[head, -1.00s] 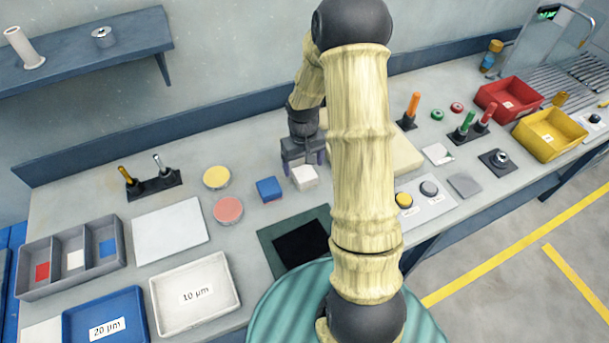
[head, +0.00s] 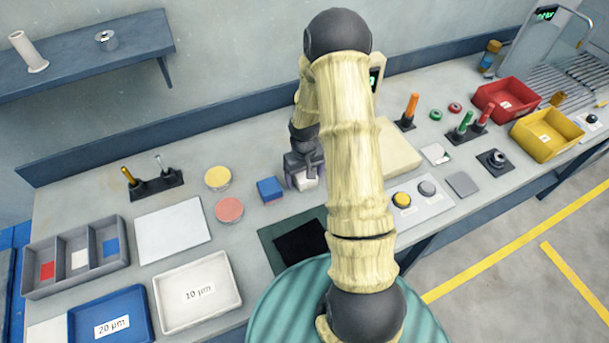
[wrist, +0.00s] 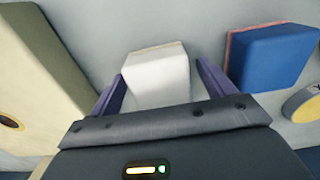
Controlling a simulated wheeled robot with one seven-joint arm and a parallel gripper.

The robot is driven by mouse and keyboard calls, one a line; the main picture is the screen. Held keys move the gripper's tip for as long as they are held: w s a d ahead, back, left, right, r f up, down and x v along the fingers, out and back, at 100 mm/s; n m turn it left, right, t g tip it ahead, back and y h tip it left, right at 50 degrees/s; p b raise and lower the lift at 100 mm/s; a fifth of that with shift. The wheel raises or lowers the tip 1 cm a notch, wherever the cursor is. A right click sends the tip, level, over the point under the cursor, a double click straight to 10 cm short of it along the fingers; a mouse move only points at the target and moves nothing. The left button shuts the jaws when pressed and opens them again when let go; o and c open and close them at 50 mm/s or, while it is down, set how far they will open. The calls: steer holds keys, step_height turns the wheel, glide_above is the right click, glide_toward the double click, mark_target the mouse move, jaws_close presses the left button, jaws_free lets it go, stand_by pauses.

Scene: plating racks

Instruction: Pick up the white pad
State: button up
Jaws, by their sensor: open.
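The white pad (head: 305,180) is a small white block on the grey bench, just right of a blue block (head: 270,189). My gripper (head: 303,178) is over the white pad and partly covers it in the head view. In the wrist view the white pad (wrist: 157,76) shows between and just beyond the two purple fingertips of my gripper (wrist: 163,85). The fingers are open, one on each side, and I see no grip on the pad. The blue block (wrist: 271,63) lies to the right there, outside the right finger.
A cream box (head: 398,150) stands close on the right of my gripper, and it fills the left side of the wrist view (wrist: 40,80). Yellow (head: 218,177) and pink (head: 229,209) round pads lie to the left. A dark green-edged mat (head: 268,240) lies in front.

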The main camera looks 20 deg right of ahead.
mark_target(304, 173)
stand_by(0.4)
steer(key=shift+s, duration=0.1)
steer(key=c, duration=1.1)
steer(key=shift+r, duration=0.45)
step_height(304, 173, up, 9)
steer(key=shift+r+b, duration=0.1)
steer(key=shift+b, duration=0.8)
